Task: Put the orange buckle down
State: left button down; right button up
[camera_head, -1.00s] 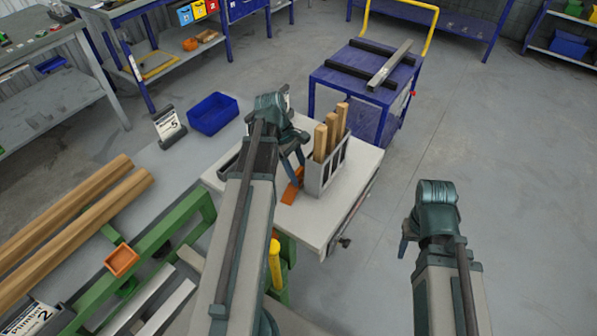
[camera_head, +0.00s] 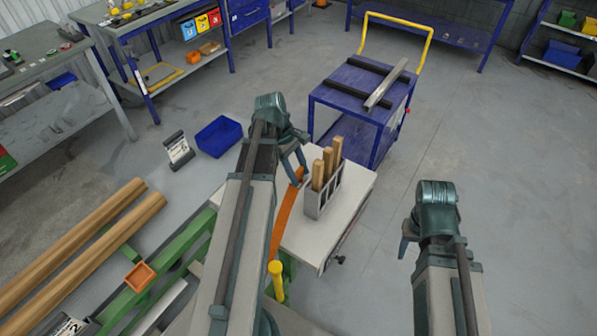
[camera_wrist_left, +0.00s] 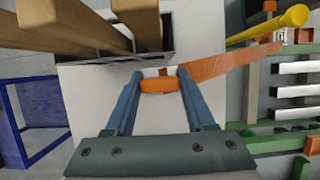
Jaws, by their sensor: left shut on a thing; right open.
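The orange buckle (camera_wrist_left: 158,85) sits between the fingertips of my left gripper (camera_wrist_left: 159,82) in the left wrist view. The gripper is shut on it. An orange strap (camera_wrist_left: 225,64) runs from beside the buckle to the right over the white tabletop (camera_wrist_left: 92,105). In the head view my left gripper (camera_head: 298,168) is low over the table, left of the grey rack, and the strap (camera_head: 285,218) trails toward the near edge. Whether the buckle touches the tabletop I cannot tell. My right gripper (camera_head: 405,240) is open and empty, right of the table.
A grey rack (camera_head: 313,205) with upright wooden bars (camera_head: 328,162) stands close to my left gripper. A yellow post (camera_head: 276,282) rises at the table's near side. A blue cart (camera_head: 335,100) stands behind. The tabletop's near right part is bare.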

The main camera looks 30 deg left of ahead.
aim_at(298, 171)
pick_arm(q)
jog(key=shift+r+p, duration=2.15)
jog(key=shift+r, duration=0.55)
